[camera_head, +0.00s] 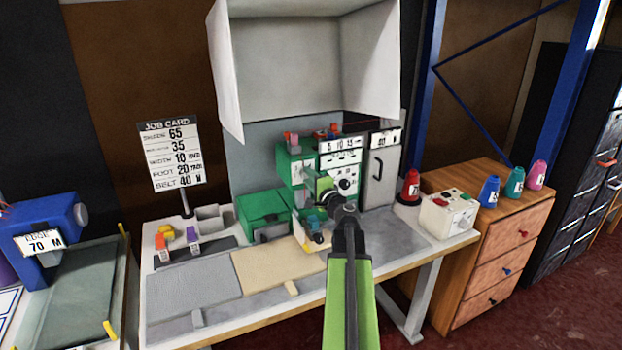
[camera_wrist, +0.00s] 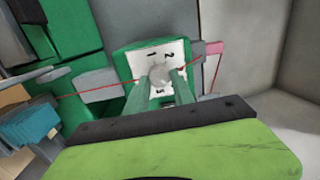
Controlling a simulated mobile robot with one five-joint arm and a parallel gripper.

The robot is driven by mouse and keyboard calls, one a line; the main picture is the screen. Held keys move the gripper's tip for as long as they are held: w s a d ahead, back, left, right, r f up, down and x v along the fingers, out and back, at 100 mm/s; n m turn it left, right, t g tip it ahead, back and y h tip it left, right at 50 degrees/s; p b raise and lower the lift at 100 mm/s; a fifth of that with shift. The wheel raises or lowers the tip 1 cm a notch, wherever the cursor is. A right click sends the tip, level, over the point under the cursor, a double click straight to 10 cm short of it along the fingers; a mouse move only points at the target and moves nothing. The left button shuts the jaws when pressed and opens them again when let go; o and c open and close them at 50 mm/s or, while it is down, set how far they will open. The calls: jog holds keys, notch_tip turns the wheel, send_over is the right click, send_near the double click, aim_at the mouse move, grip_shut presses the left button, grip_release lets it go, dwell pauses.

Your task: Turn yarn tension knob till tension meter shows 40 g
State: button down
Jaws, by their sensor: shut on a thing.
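The yarn tension knob (camera_wrist: 160,75) is a small grey round knob on a white dial face (camera_wrist: 145,55) with black numerals, set in a green housing. In the wrist view my gripper (camera_wrist: 161,84) has its two green fingers shut on the knob, one at each side. A red yarn runs across at the dial. In the head view my gripper (camera_head: 314,182) is at the front of the green machine (camera_head: 290,165), and the arm hides the knob. A white panel (camera_head: 340,145) there carries small numbers; I cannot tell for certain which display is the tension meter or read its value.
A job card (camera_head: 172,155) stands on the bench's left. A grey cabinet (camera_head: 381,175) with a label reading 40 stands right of the machine. The bench's front mats (camera_head: 195,285) are largely clear.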

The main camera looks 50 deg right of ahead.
dwell(0.3)
jog(key=c, duration=1.1)
grip_release()
